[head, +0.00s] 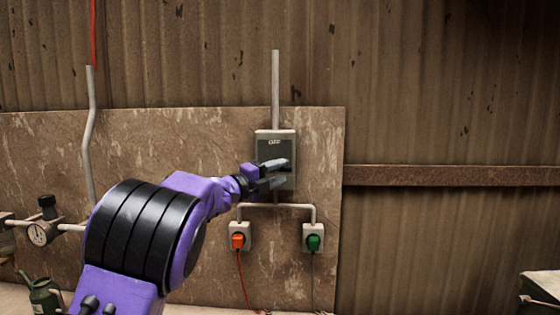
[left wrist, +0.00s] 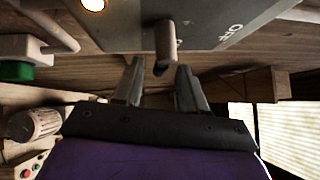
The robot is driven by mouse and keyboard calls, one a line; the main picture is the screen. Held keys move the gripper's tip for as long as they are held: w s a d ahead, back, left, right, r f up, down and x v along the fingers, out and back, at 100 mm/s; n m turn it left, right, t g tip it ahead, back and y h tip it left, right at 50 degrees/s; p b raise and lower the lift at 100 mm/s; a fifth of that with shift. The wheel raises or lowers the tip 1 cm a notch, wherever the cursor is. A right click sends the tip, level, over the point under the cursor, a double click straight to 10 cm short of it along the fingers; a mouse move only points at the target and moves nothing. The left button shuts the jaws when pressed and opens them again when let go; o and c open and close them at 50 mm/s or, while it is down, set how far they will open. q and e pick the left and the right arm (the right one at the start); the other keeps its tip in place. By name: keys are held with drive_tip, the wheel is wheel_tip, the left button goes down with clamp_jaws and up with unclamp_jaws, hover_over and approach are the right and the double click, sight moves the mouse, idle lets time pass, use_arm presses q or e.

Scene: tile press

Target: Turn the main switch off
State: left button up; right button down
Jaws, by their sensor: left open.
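The main switch box (head: 262,146) is a grey box on the wall panel in the head view, with OFF lettered near its top. My left gripper (head: 283,172) is in front of its dark face and hides the lever there. In the left wrist view the switch box (left wrist: 205,25) fills the top, with OFF at its right. A rounded lever (left wrist: 165,38) sticks out from it. My open left gripper (left wrist: 160,68) has its fingertips on either side of the lever's end; I cannot tell whether they touch it. My right gripper is not in view.
Below the box, pipes lead to an orange plug (head: 238,241) and a green plug (head: 313,242) in sockets. A gauge (head: 39,234) is at the left. A lit lamp (left wrist: 93,4) shows on the box. A wooden rail (head: 440,175) crosses the wall at right.

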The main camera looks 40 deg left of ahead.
use_arm(q)
drive_tip(key=shift+w+d+r, duration=0.15)
drive_tip(key=shift+w+r, duration=0.05)
drive_tip(key=shift+w, duration=0.25)
drive_tip(key=shift+w+f, duration=0.15)
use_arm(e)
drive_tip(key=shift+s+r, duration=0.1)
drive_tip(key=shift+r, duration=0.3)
use_arm(q)
clamp_jaws()
drive_tip(key=shift+d, duration=0.1)
